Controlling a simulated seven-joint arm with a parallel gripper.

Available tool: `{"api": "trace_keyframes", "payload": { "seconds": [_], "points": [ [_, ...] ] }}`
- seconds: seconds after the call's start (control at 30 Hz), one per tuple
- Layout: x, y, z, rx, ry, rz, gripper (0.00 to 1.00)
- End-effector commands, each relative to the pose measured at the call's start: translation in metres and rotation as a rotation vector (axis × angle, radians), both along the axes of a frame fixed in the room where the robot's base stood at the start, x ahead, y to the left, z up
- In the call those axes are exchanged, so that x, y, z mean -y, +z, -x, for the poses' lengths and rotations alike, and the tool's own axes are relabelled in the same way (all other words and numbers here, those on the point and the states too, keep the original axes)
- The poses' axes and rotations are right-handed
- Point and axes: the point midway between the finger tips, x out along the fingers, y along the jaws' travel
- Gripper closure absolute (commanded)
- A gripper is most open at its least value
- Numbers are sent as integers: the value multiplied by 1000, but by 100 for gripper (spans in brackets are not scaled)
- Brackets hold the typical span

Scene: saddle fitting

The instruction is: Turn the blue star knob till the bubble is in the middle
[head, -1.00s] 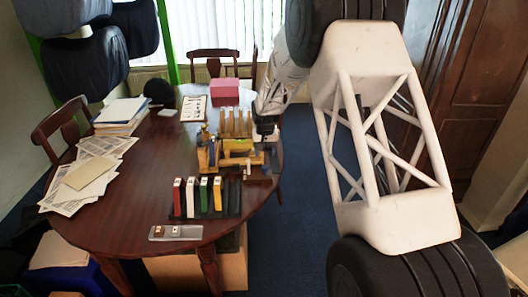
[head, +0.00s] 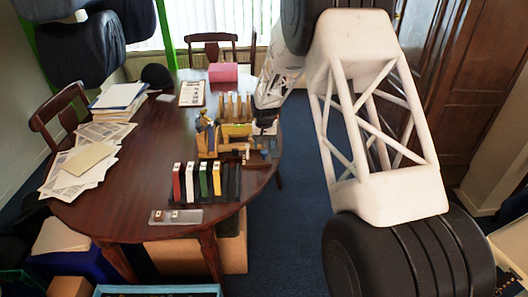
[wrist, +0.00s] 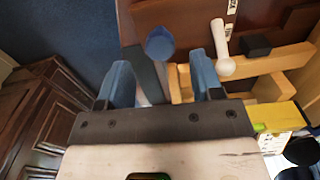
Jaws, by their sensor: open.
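The blue knob (wrist: 160,44) shows in the wrist view as a rounded blue head on a stem, just beyond my fingertips and between their lines. My gripper (wrist: 162,80) is open, one blue-grey finger on each side, with no visible contact with the knob. In the head view my gripper (head: 266,127) is small and dark at the right of the wooden fixture (head: 236,131). A yellow block (wrist: 276,117) with a small green patch lies right of my gripper in the wrist view. I cannot make out a bubble.
A white-handled lever (wrist: 222,48) stands close right of the knob. Upright coloured blocks (head: 203,180) and a clear tray (head: 176,217) are at the table's front. Papers (head: 88,160) cover the left side. The table (head: 140,175) has bare wood in its middle.

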Motion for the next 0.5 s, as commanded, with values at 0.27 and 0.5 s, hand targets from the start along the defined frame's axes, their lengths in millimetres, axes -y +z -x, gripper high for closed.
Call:
{"api": "trace_keyframes", "payload": {
  "seconds": [0.27, 0.5],
  "points": [
    [0, -31, 0, 0, 0, 0, 40],
    [0, -40, 0, 1, 0, 0, 40]
  ]
}}
